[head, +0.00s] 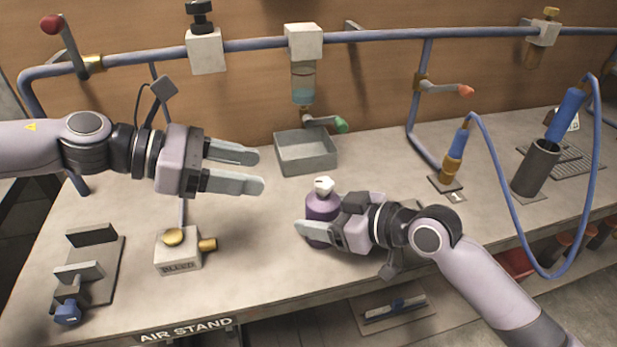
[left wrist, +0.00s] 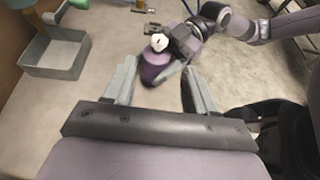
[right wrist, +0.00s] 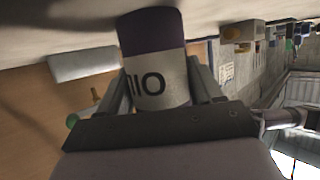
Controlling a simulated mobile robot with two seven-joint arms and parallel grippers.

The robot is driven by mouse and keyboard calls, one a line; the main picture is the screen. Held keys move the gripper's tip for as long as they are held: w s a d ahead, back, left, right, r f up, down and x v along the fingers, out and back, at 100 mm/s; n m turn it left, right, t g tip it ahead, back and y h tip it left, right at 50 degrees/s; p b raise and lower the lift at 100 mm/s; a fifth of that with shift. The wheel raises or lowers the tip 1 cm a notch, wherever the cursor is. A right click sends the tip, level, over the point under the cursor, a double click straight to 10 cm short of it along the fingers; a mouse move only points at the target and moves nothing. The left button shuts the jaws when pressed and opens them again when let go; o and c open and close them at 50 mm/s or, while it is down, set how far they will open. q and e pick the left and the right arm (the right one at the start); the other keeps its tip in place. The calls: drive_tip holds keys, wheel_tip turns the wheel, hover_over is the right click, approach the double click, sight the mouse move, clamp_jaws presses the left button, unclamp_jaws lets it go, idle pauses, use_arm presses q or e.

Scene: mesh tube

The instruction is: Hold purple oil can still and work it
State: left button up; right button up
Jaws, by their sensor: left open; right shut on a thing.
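The purple oil can (head: 321,206) stands upright on the bench, with a white top. My right gripper (head: 322,226) is shut on its body from the right, and the fingers hide part of it. In the right wrist view the can (right wrist: 156,75) sits between the fingers, showing a white label with dark letters. My left gripper (head: 262,170) is open and empty, above the bench to the upper left of the can. In the left wrist view the can (left wrist: 156,66) and its white top show beyond the open fingers, apart from them.
A grey metal tray (head: 306,168) sits behind the can under a valve with a green handle (head: 340,124). A bleed block (head: 178,250) with brass parts stands at front left, near a small vise (head: 90,268). A blue hose (head: 510,200) hangs at right. Bench between is clear.

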sight(321, 182)
use_arm(q)
drive_tip(key=x, duration=1)
drive_tip(key=shift+w+d, duration=0.15)
drive_tip(key=shift+d, duration=0.1)
clamp_jaws()
